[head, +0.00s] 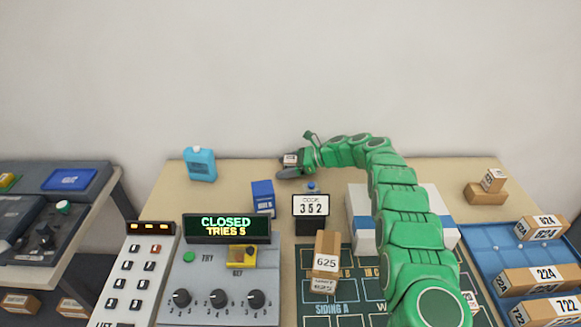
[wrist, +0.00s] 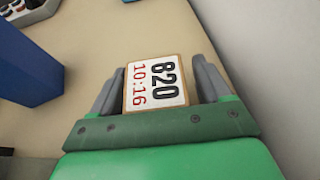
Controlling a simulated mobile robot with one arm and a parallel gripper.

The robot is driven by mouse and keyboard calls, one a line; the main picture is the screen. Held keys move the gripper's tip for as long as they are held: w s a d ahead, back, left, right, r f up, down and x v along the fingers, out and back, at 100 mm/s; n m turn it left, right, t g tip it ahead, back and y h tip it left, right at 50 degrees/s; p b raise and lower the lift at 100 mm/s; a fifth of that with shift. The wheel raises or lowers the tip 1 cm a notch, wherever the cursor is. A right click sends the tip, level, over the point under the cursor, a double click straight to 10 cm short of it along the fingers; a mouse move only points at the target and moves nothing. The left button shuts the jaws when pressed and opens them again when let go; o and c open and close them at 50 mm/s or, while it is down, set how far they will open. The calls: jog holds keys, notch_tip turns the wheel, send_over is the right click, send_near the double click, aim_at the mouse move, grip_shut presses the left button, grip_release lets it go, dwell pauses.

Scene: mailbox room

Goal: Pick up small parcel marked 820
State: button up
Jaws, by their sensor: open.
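The small parcel marked 820 (wrist: 156,84) is in the wrist view, with a white label reading 820 and 10:16 on a brown box. It sits between the two grey fingers of my gripper (wrist: 157,86). The parcel's underside is hidden.
A blue box (head: 263,197) stands in front of my gripper, and a light blue bottle (head: 200,164) is to the left. A code sign reading 352 (head: 311,205) and parcel 625 (head: 326,259) stand nearer. The wall (head: 290,80) is close behind.

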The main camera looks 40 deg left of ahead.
jog(key=shift+c, duration=0.2)
jog(key=c, duration=1.1)
jog(key=shift+o, duration=0.2)
jog(key=shift+r, duration=0.1)
